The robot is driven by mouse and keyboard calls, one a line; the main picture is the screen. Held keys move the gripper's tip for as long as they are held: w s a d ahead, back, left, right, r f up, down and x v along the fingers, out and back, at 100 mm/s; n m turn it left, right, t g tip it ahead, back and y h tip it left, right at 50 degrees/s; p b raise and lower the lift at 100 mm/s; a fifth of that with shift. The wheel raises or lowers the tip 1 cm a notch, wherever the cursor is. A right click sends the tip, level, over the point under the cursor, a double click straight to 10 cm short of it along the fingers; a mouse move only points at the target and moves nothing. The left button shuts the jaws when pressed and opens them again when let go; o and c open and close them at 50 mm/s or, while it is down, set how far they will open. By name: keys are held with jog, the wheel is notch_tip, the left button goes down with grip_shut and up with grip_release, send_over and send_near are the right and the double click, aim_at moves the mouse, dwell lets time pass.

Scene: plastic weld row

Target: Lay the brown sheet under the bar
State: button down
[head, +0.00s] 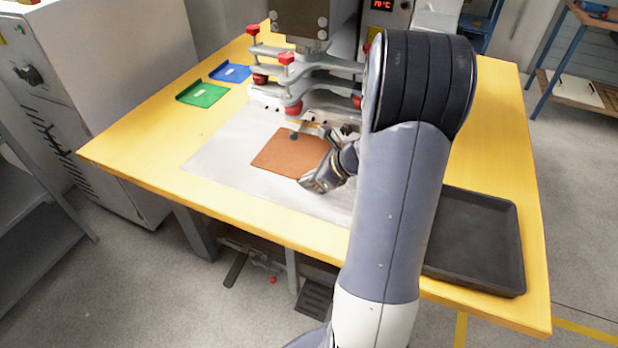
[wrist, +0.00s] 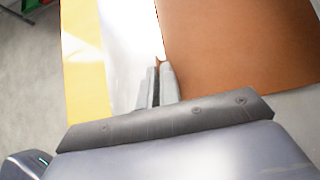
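The brown sheet (head: 285,151) lies on a pale plate on the yellow table, in front of the press. It also fills the upper right of the wrist view (wrist: 240,45). My gripper (head: 309,183) is at the sheet's near right corner. In the wrist view the fingers (wrist: 158,72) are close together, with a sliver of brown between their tips, so they look shut on the sheet's edge. The grey bar assembly (head: 315,64) with red knobs stands behind the sheet, under the press head. My arm hides its right part. The sheet is in front of the bar.
A green tray (head: 203,94) and a blue tray (head: 231,73) lie at the back left. A black tray (head: 475,240) lies at the right, partly behind my arm. The pale plate (head: 215,163) is bare left of the sheet. A grey cabinet stands beyond the table's left side.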

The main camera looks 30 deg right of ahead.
jog(key=shift+f, duration=0.1)
dwell(0.3)
jog(key=c, duration=1.5)
grip_release()
jog(key=shift+c, duration=0.2)
jog(key=shift+r+p, duration=1.55)
jog(key=shift+r, duration=0.1)
jog(key=shift+s+a+r, duration=0.2)
jog(key=shift+s+a, duration=0.6)
jog(key=shift+a, duration=0.25)
jog(key=shift+s+a+r, duration=0.15)
jog(key=shift+s+a, duration=0.7)
jog(key=shift+a, duration=0.25)
jog(key=shift+s+a+r, duration=0.2)
jog(key=shift+s+a, duration=0.6)
jog(key=shift+a, duration=0.25)
